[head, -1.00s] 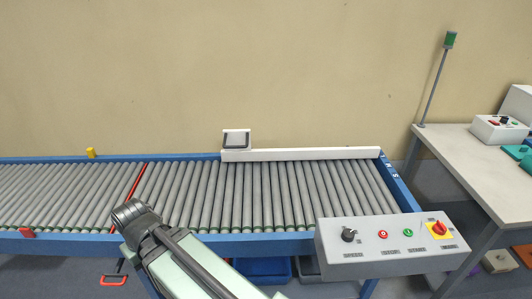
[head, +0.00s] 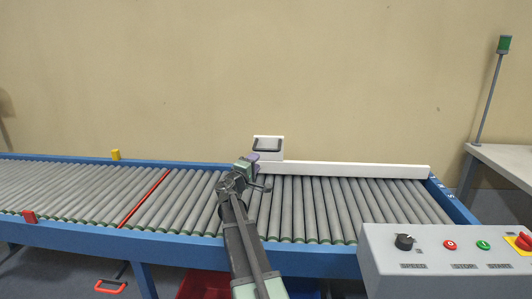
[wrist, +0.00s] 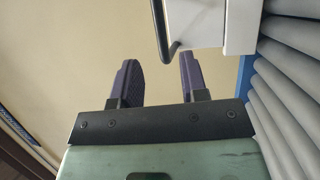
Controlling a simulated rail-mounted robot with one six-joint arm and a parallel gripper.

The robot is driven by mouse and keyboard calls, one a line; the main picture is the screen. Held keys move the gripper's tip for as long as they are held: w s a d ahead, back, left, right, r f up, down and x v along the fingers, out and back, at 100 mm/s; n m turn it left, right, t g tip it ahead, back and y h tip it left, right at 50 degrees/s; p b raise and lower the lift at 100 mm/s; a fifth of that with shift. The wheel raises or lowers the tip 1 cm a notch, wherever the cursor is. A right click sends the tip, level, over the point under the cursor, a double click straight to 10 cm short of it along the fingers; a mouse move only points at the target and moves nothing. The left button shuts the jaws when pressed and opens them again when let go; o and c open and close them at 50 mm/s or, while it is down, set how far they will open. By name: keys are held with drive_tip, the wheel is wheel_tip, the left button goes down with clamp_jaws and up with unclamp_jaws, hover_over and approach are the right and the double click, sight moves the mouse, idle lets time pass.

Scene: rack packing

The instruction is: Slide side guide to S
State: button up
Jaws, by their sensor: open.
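The side guide is a long white bar (head: 350,169) along the back edge of the roller conveyor. A white block (head: 270,141) with a dark handle (head: 267,146) stands at its left end. White scale letters (head: 441,187) mark the blue end rail at right; they are too small to read surely. My gripper (head: 250,161) is open and empty, just left of the block. In the wrist view, the dark handle (wrist: 162,35) lies ahead of the gap between my purple fingers (wrist: 159,78), nearer the right finger. The white block (wrist: 198,20) is beyond it.
The rollers (head: 320,210) are bare. A control box (head: 440,255) with a knob and buttons stands at the front right. A yellow block (head: 115,155) and a red block (head: 29,216) sit on the rails at left. A table with a green-topped pole (head: 488,95) is at right.

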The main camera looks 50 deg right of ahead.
sight(265, 151)
drive_tip(key=p+x, duration=0.1)
drive_tip(key=x, duration=0.8)
drive_tip(key=shift+d, duration=0.2)
drive_tip(key=shift+c, duration=0.4)
clamp_jaws()
